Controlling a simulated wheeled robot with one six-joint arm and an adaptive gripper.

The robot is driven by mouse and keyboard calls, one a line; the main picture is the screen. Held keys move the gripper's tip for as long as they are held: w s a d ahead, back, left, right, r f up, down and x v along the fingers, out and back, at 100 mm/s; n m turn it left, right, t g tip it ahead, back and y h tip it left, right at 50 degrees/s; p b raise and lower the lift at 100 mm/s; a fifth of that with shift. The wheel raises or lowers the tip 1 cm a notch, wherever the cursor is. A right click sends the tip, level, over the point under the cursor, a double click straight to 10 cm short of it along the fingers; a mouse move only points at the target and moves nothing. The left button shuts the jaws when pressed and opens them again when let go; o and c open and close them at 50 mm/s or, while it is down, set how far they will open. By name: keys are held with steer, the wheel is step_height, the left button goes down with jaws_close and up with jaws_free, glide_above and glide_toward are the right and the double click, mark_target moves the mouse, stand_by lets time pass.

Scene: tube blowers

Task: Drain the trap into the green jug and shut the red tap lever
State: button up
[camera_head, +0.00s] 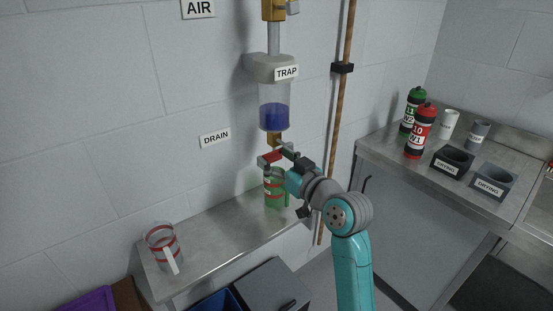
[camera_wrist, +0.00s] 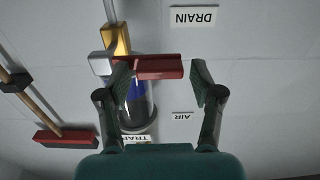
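The trap (camera_head: 274,103) hangs on the wall with blue liquid in its clear bowl; it shows upside down in the wrist view (camera_wrist: 138,108). The red tap lever (camera_head: 269,158) sits below it on a brass valve (camera_head: 274,139) and points left and outward. The green jug (camera_head: 275,192) stands on the steel shelf under the drain, partly hidden by my arm. In the wrist view my gripper (camera_wrist: 161,82) is open, its pads on either side of the red lever (camera_wrist: 157,67). The left pad overlaps the lever's end; I cannot tell if it touches.
A clear jug with red bands (camera_head: 161,242) stands on the shelf (camera_head: 220,237) at left. The right counter holds a green bottle (camera_head: 411,108), a red bottle (camera_head: 420,132), cups and drying blocks (camera_head: 493,181).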

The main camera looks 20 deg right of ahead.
jaws_close()
steer(key=shift+r, duration=0.15)
steer(key=r+m, duration=0.1)
steer(key=m, duration=0.2)
steer(key=d+r+m, duration=0.1)
steer(key=r+m, duration=0.1)
steer(key=m, duration=0.1)
steer(key=d+r+m, duration=0.1)
steer(key=m, duration=0.2)
steer(key=shift+w+d+r+m, duration=0.15)
steer(key=shift+w+d+m, duration=0.1)
steer(key=shift+w+m, duration=0.15)
steer(key=shift+w+d+r+m, duration=0.1)
steer(key=shift+d+r+m, duration=0.2)
steer(key=shift+m, duration=0.4)
steer(key=shift+w+d+r+m, duration=0.1)
steer(key=shift+d+m, duration=0.25)
steer(key=shift+m, duration=0.35)
